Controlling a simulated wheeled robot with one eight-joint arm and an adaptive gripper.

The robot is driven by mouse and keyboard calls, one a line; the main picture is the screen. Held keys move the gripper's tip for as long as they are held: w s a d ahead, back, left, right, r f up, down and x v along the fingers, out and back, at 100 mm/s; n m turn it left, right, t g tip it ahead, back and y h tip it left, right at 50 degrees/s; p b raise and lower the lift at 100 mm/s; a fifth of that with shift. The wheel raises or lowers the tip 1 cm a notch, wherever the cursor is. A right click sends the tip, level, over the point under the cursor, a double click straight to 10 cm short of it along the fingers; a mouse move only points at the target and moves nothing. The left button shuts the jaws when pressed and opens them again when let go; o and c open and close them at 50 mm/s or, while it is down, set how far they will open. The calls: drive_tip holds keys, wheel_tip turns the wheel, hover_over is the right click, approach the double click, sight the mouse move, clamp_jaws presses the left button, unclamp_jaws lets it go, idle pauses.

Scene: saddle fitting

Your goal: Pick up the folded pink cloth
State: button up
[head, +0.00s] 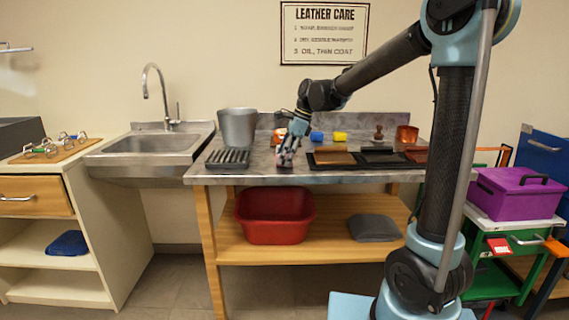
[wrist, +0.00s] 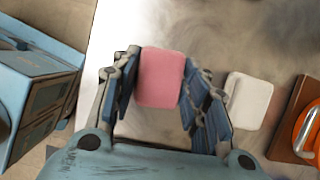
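The folded pink cloth (wrist: 160,78) is a rounded pink block in the upper middle of the wrist view. It lies on the grey metal worktop (head: 247,178), between the two fingers of my gripper (wrist: 161,72). The blue, jointed fingers stand along its left and right sides, their tips close to its edges. They look open around it; I cannot tell whether they touch it. In the head view my gripper (head: 286,157) points down near the worktop's front edge and hides most of the cloth.
A white folded cloth (wrist: 248,100) lies just right of the right finger, then a brown board with an orange item (wrist: 308,130). A grey bucket (head: 238,128) and a black rack (head: 228,158) stand left of my gripper. Dark trays (head: 378,156) lie to its right.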

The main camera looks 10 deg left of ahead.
drive_tip(key=shift+c, duration=0.3)
wheel_tip(320, 180, up, 10)
idle(0.6)
drive_tip(key=shift+o, duration=1)
drive_tip(key=shift+c, duration=0.6)
